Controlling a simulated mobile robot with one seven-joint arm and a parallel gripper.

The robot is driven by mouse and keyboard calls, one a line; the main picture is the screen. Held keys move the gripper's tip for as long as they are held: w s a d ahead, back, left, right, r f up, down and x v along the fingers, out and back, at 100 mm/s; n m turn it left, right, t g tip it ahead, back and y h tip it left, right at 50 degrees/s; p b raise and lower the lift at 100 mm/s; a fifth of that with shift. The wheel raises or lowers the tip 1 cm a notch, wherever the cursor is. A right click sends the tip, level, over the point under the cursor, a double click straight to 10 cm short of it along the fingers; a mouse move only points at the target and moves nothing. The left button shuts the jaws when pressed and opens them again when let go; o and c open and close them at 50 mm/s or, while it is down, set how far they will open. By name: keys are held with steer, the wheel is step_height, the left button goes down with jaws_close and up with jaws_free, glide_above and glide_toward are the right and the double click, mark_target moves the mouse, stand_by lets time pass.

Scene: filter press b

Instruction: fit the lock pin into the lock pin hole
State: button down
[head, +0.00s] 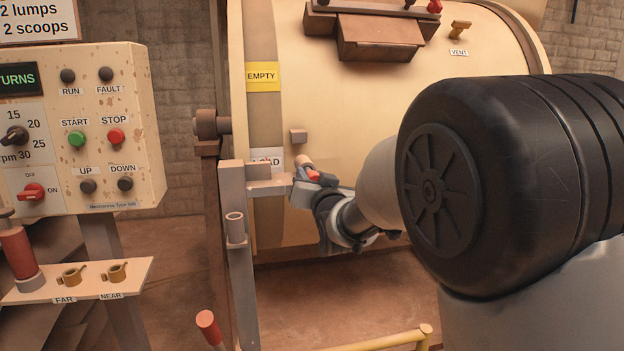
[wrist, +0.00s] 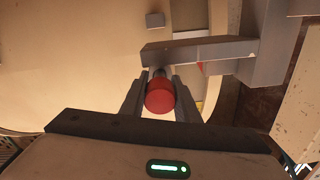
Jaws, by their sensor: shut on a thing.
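A short dark part of the pin shows beyond the grip, by the free end of a grey bracket arm (wrist: 200,50). This bracket (head: 268,187) stands beside the drum in the head view. The lock pin hole is not visible, and I cannot tell whether the pin's tip is in it.
The large cream drum (head: 360,95) fills the back. A grey post (head: 240,285) with an open tube (head: 235,228) stands left of my gripper. A control panel (head: 90,125) and a shelf (head: 130,275) are at left. A yellow rail (head: 390,340) runs low in front.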

steer(key=shift+w+a+r, duration=0.1)
steer(key=shift+w+a, duration=0.05)
steer(key=shift+w, duration=0.4)
steer(key=c, duration=1.4)
jaws_free()
steer(key=shift+o, duration=0.6)
steer(key=p+v, duration=0.1)
steer(key=v, duration=1.6)
steer(key=shift+s+p, duration=0.2)
steer(key=shift+p, duration=0.15)
steer(key=shift+c, duration=0.4)
